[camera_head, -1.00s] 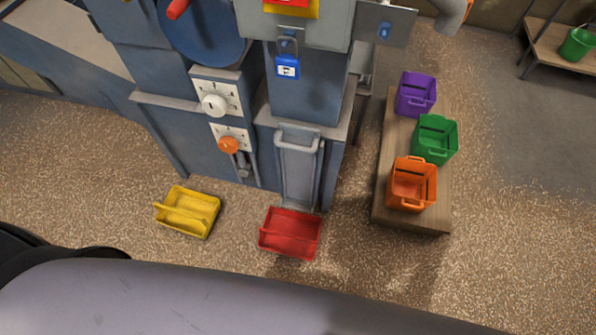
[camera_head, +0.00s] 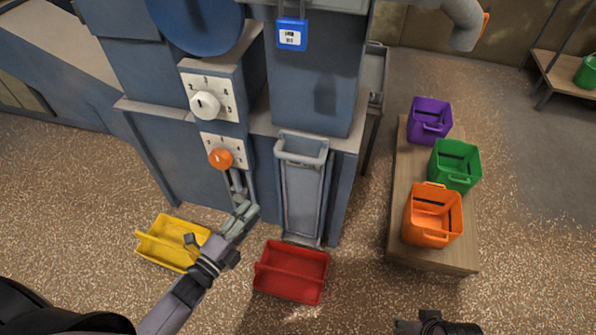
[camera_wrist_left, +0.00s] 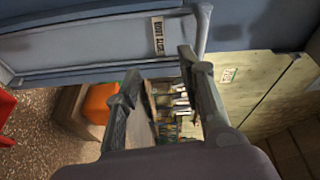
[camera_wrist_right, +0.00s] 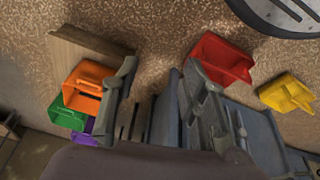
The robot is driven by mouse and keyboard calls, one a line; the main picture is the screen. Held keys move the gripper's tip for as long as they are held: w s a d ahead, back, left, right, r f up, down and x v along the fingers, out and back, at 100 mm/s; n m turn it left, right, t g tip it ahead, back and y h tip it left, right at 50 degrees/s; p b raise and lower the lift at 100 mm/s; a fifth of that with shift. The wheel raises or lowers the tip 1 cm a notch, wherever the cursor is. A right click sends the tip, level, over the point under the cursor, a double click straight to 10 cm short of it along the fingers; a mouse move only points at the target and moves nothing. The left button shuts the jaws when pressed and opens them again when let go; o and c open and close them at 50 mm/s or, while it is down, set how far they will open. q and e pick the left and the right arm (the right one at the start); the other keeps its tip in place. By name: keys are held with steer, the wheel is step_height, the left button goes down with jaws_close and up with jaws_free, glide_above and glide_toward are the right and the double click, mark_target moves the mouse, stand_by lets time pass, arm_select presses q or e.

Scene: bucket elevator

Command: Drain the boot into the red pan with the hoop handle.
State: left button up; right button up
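The red pan (camera_head: 290,272) lies on the floor in front of the grey slide panel (camera_head: 301,195) at the foot of the blue machine. The panel has a bar handle (camera_head: 302,153) at its top. The pan's handle shape is unclear. My left gripper (camera_head: 246,213) is left of the panel, below the orange knob (camera_head: 220,158); contact is unclear. The left wrist view shows its fingers (camera_wrist_left: 159,65) apart and empty, near a labelled plate (camera_wrist_left: 158,37). My right gripper (camera_head: 428,324) is low at the right; its fingers (camera_wrist_right: 161,66) are apart and empty. The right wrist view also shows the red pan (camera_wrist_right: 222,62).
A yellow pan (camera_head: 172,243) lies left of the red one, partly behind my left arm. A wooden bench (camera_head: 405,170) at right holds purple (camera_head: 430,120), green (camera_head: 455,165) and orange (camera_head: 433,215) buckets. A white knob (camera_head: 205,104) and blue padlock (camera_head: 292,35) are on the machine.

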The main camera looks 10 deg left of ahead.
mark_target(298, 158)
arm_select(q)
step_height(298, 158, up, 5)
steer(key=d+m+t+h+b, duration=0.1)
steer(key=d+m+h, duration=0.1)
steer(key=m+h, duration=0.15)
steer(key=shift+y, duration=0.45)
steer(key=b+x, duration=0.1)
steer(key=x, duration=1.6)
steer(key=shift+w+a+b, duration=0.1)
steer(key=shift+w+b, duration=0.05)
steer(key=shift+b, duration=0.2)
arm_select(e)
steer(key=v, duration=0.3)
steer(key=shift+s+d+r, duration=0.1)
steer(key=shift+s, duration=0.2)
arm_select(q)
jaws_close()
